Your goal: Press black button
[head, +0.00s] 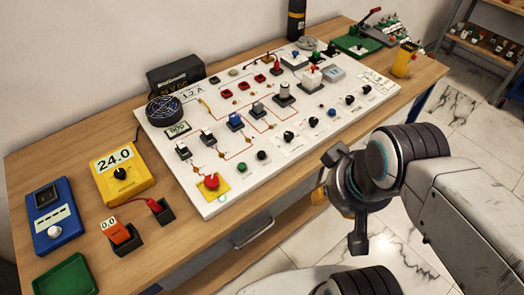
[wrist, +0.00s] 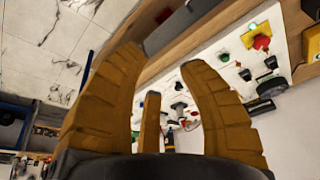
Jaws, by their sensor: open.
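The white gauge panel (head: 222,205) lies on the wooden table. Near its front edge a small round black button (head: 262,155) sits right of a green button (head: 239,168) and the red mushroom button (head: 211,182) on a yellow plate.
Black knobs (head: 288,136) and a blue knob (head: 332,112) line the panel's front, right of the black button. A yellow meter (head: 121,172), blue meter (head: 54,215) and green tray (head: 66,277) stand at left. Marble floor (head: 390,240) is open in front.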

